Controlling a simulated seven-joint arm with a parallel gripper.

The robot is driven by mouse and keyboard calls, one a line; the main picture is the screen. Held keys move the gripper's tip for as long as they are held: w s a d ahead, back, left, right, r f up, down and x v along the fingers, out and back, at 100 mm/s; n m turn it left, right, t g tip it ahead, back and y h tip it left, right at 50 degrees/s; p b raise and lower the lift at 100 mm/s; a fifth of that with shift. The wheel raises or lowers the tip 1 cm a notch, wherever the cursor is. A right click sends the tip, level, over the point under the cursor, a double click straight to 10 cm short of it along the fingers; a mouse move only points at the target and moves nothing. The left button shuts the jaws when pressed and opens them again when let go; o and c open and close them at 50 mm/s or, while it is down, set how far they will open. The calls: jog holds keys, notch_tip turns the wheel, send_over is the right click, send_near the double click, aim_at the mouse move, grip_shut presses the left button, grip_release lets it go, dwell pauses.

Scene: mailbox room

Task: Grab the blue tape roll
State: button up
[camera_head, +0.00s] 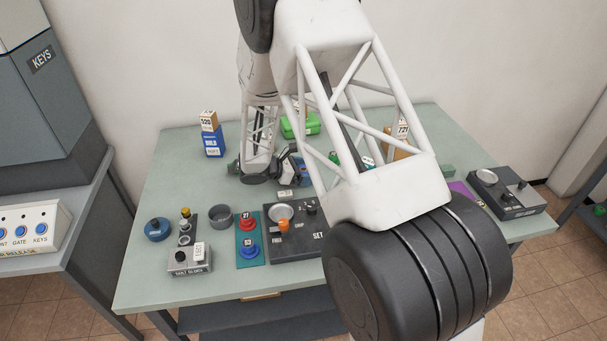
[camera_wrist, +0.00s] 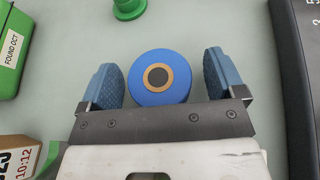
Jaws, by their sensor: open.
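The blue tape roll (camera_wrist: 143,92), with a tan core around a dark centre, shows in the wrist view standing between the two fingers of my gripper (camera_wrist: 163,82). The fingers are spread, with a narrow gap to the roll on the left and a wider one on the right. In the head view my gripper (camera_head: 294,170) is low over the middle of the table, behind the dark SET panel; the roll there is hard to tell apart from the blue fingers.
A green box (camera_wrist: 10,45) and a green round-based piece (camera_wrist: 128,8) lie near the roll. The dark SET panel (camera_head: 310,245) is close in front. Another blue round object (camera_head: 158,229) sits at the table's left.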

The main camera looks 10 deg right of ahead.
aim_at(303, 169)
jog(key=c, duration=1)
jog(key=shift+r, duration=0.15)
jog(key=shift+c, duration=0.2)
jog(key=shift+r, duration=4.9)
